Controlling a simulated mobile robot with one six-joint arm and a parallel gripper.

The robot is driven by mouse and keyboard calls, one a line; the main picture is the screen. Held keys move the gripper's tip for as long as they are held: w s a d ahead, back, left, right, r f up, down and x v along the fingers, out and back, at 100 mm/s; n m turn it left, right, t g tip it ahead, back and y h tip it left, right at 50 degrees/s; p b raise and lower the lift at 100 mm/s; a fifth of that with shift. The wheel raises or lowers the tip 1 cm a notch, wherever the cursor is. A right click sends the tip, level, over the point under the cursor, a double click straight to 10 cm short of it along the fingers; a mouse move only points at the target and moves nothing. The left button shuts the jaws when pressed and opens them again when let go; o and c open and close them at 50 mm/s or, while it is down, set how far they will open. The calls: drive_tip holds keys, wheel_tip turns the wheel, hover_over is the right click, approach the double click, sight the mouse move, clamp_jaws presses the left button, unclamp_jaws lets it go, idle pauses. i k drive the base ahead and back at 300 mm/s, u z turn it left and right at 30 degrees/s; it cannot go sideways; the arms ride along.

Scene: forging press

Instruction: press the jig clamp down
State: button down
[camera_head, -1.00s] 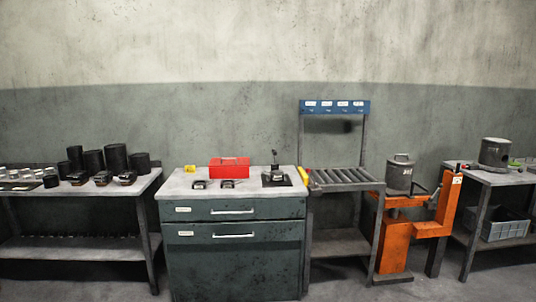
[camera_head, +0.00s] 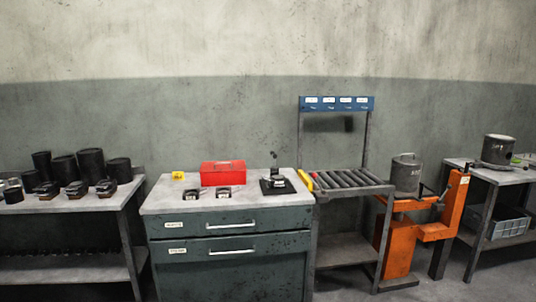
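A small dark jig with an upright lever (camera_head: 274,163), which looks like the clamp, stands on a flat black base plate (camera_head: 289,189) at the right of the cabinet top. The lever points up. A small metal-and-black part (camera_head: 279,182) sits at the lever's foot; whether it is seated in the jig is too small to tell. My gripper is not in view.
The grey cabinet (camera_head: 157,205) also carries a red box (camera_head: 223,174), a yellow item (camera_head: 178,175) and two small dark parts (camera_head: 191,194). A roller stand (camera_head: 350,180) adjoins it on the right, beside an orange post (camera_head: 455,205). Black cylinders (camera_head: 91,163) stand on the left bench.

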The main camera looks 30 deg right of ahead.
sight(272, 152)
drive_tip(key=u, duration=0.05)
drive_tip(key=i, duration=1.05)
drive_tip(key=u, duration=0.4)
